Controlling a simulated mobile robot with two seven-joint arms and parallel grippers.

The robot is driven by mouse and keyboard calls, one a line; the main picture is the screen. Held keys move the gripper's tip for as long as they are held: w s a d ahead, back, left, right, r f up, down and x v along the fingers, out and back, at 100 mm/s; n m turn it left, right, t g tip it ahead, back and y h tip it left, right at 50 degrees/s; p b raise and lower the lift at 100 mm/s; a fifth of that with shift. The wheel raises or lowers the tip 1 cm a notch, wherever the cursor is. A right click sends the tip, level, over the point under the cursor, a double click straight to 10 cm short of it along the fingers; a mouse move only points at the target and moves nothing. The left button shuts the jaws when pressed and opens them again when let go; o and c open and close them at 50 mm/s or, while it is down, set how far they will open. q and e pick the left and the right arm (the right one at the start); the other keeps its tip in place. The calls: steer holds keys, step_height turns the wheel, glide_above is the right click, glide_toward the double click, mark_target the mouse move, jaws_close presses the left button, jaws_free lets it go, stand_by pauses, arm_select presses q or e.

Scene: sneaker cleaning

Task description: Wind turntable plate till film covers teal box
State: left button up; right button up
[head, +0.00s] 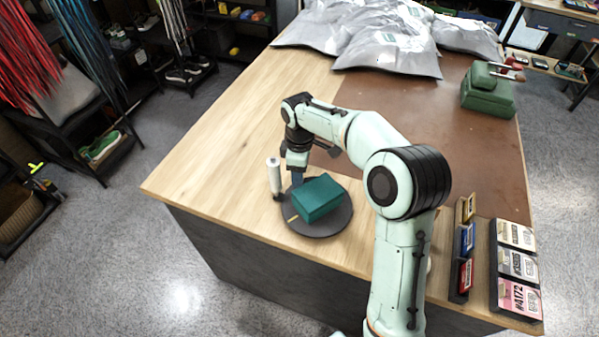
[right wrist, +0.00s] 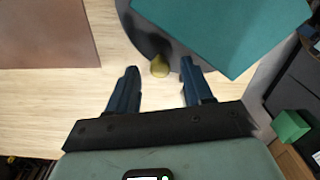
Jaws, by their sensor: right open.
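The teal box (head: 318,198) sits on the dark round turntable plate (head: 335,227) near the table's front left corner. A white film roll (head: 274,177) stands upright at the plate's left. I see no film on the visible faces of the box. My right gripper (head: 297,181) is low at the plate's back left edge, beside the box. The box also shows there (right wrist: 225,30). My left gripper is not in view.
Grey plastic bags (head: 370,40) lie at the back of the wooden table. A green case (head: 487,95) stands at the back right. Small coloured boxes (head: 466,240) and a rack of cards (head: 517,265) are at the front right. The brown mat (head: 440,120) is mostly bare.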

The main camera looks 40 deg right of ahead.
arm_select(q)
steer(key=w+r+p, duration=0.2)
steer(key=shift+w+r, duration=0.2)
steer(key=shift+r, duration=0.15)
arm_select(e)
step_height(320, 180, up, 12)
steer(key=shift+r, duration=0.2)
